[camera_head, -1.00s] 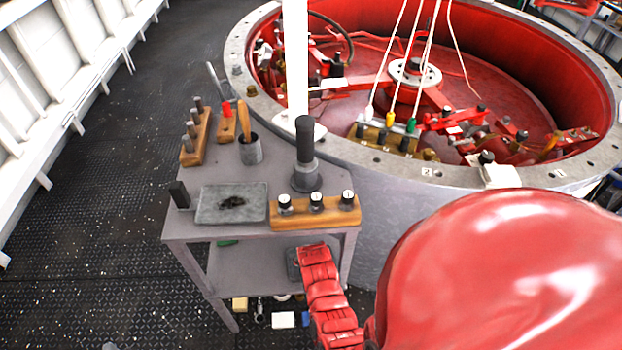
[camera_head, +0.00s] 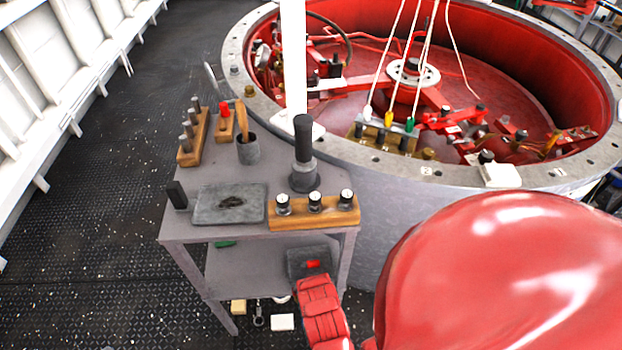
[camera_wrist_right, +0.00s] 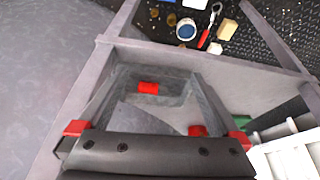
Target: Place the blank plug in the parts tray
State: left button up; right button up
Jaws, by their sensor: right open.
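The blank plug, a small red cylinder (camera_head: 313,264), lies on its side in the dark grey parts tray (camera_head: 295,268) on the cart's lower shelf. In the right wrist view the plug (camera_wrist_right: 148,88) rests on the floor of the parts tray (camera_wrist_right: 178,99), towards its far side. My right gripper (camera_wrist_right: 157,76) is open above the tray, with the plug in sight beyond it and apart from it. In the head view my red right arm reaches in from below and covers the tray's front. My left gripper is not in view.
The cart's top (camera_head: 240,182) carries a grey tray (camera_head: 212,207), a block with several black-and-white knobs (camera_head: 330,218), a black-handled tool (camera_head: 303,150) and a cup (camera_head: 249,150). A large red-lined drum (camera_head: 540,100) stands behind. Small items lie on the floor below the shelf.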

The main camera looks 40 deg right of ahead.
jog(key=shift+s+a, duration=0.4)
jog(key=shift+s, duration=0.2)
jog(key=shift+s+a, duration=0.35)
jog(key=shift+s, duration=0.25)
